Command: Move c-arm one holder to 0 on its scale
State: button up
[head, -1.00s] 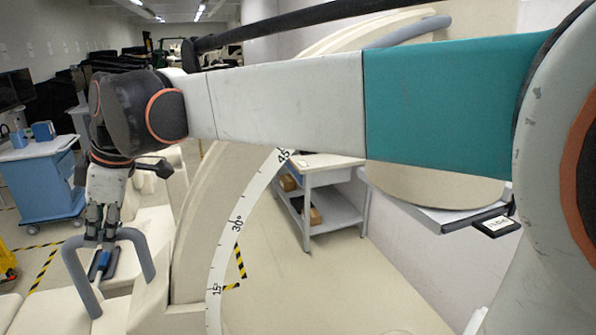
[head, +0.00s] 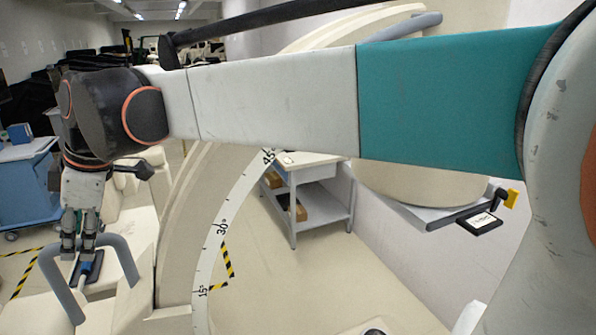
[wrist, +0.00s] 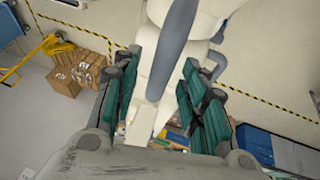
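The c-arm's cream curved arc (head: 178,225) carries a white scale strip (head: 207,250) marked 15°, 30° and 45°; no 0 mark is visible. A grey U-shaped handle (head: 126,262) stands on the cream body at lower left, beside the arc. My gripper (head: 78,252) points down at this handle. In the wrist view the grey bar (wrist: 172,50) runs between the teal pads of my gripper (wrist: 160,105), with a gap on both sides. My gripper looks open around the bar; contact is not visible. The scale pointer cannot be made out.
A grey shelf cart (head: 315,195) with boxes stands behind the arc. A blue cart (head: 28,185) is at far left. A panel on a shelf (head: 480,222) sticks out at right. Cardboard boxes (wrist: 75,72) and a yellow pallet jack (wrist: 40,52) show in the wrist view.

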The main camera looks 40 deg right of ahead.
jog(key=v, duration=1.1)
jog(key=shift+s+r, duration=0.25)
jog(key=shift+r, duration=0.1)
jog(key=shift+d, duration=0.1)
jog(key=shift+f, duration=0.1)
dwell(0.4)
